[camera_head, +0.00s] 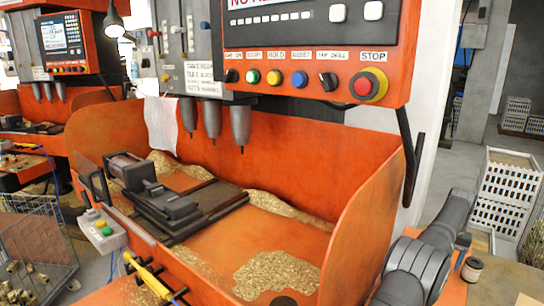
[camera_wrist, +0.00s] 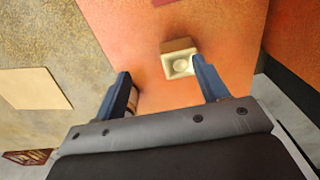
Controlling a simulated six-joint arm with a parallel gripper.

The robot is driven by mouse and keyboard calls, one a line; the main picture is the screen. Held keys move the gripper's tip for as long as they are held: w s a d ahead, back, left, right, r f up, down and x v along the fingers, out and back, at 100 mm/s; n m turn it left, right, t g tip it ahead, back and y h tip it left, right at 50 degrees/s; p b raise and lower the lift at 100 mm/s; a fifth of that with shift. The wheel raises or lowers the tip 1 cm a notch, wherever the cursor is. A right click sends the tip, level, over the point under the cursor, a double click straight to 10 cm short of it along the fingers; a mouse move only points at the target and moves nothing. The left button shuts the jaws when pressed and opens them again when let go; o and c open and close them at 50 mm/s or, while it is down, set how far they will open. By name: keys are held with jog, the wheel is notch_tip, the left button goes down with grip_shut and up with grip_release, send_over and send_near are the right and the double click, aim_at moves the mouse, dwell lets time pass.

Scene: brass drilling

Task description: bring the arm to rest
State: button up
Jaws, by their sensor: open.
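My gripper (camera_wrist: 164,82) shows in the wrist view with its two blue fingers apart and nothing seen between their tips. A small block (camera_wrist: 178,64) with a pale square face and a round recess is just beyond the fingers, nearer the right one, against an orange surface. I cannot tell whether a finger touches it. A small brownish thing is partly hidden behind the left finger.
The orange tray (camera_head: 215,250) holds a dark vise (camera_head: 180,208) and heaps of brass chips (camera_head: 275,273). Several drill spindles (camera_head: 240,124) hang above. White crates (camera_head: 507,185) are stacked further right.

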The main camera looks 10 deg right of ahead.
jog(key=s+d+r, duration=0.1)
jog(key=s+r, duration=0.4)
jog(key=s, duration=0.4)
jog(key=s+a+r+m, duration=0.1)
jog(key=a+r, duration=0.6)
jog(key=r, duration=0.3)
jog(key=a+r, duration=0.8)
jog(key=r, duration=0.2)
jog(key=s+a+r, duration=0.4)
jog(key=a+r, duration=0.2)
jog(key=a, duration=0.3)
jog(key=s+a+r+m, duration=0.1)
jog(key=s+a+r, duration=0.4)
jog(key=a, duration=0.4)
jog(key=shift+a+r, duration=0.3)
jog(key=shift+r, duration=0.35)
